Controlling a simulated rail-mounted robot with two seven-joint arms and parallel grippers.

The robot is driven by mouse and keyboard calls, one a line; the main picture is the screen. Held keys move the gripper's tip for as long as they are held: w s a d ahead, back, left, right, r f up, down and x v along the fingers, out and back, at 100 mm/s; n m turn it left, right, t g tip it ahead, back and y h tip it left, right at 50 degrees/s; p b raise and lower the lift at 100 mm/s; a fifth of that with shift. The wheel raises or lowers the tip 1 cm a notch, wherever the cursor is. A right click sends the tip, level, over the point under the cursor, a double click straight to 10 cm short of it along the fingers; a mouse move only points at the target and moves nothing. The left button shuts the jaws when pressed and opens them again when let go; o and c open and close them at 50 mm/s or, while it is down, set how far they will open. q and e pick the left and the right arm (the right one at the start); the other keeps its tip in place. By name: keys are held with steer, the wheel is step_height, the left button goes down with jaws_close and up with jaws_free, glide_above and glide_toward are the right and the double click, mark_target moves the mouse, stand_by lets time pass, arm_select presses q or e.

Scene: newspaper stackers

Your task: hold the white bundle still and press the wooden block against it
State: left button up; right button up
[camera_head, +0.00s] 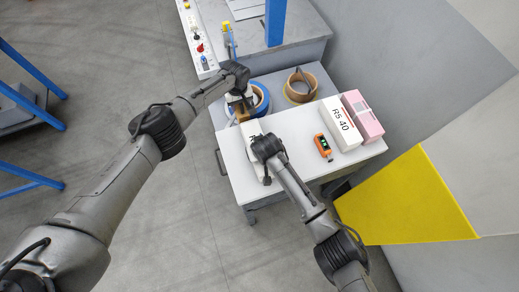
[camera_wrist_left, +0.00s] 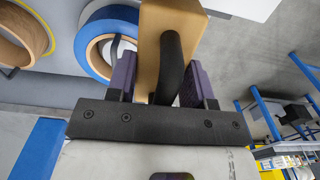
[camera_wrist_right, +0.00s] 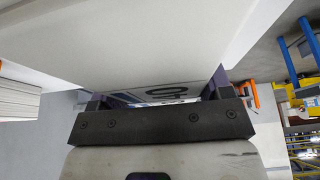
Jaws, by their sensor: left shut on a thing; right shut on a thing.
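The white bundle (camera_head: 250,131) lies on the cart top under my right gripper (camera_head: 268,158), which partly covers it. In the right wrist view the bundle (camera_wrist_right: 130,45) fills the space between and beyond the fingers (camera_wrist_right: 158,95), with part of its dark print showing; the gripper is shut on it. My left gripper (camera_head: 239,101) is shut on the black handle (camera_wrist_left: 171,65) of the tan wooden block (camera_wrist_left: 152,22). In the head view the block (camera_head: 242,116) is at the far end of the bundle, mostly hidden by the gripper; I cannot tell whether they touch.
A second white bundle marked RS 40 (camera_head: 341,124) and a pink bundle (camera_head: 363,116) lie at the cart's right. An orange handheld device (camera_head: 323,147) lies between. A blue tape roll (camera_head: 265,99) and a brown tape roll (camera_head: 301,84) are behind.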

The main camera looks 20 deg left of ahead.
mark_target(242, 106)
arm_select(q)
steer(key=shift+s+d, duration=0.85)
steer(key=shift+s, duration=0.2)
stand_by(0.5)
steer(key=shift+s+d, duration=0.2)
steer(key=shift+d, duration=0.15)
arm_select(e)
steer(key=shift+w, duration=0.1)
stand_by(0.6)
arm_select(q)
steer(key=shift+w+a, duration=1.3)
steer(key=shift+w, duration=0.1)
steer(key=shift+r, duration=3.55)
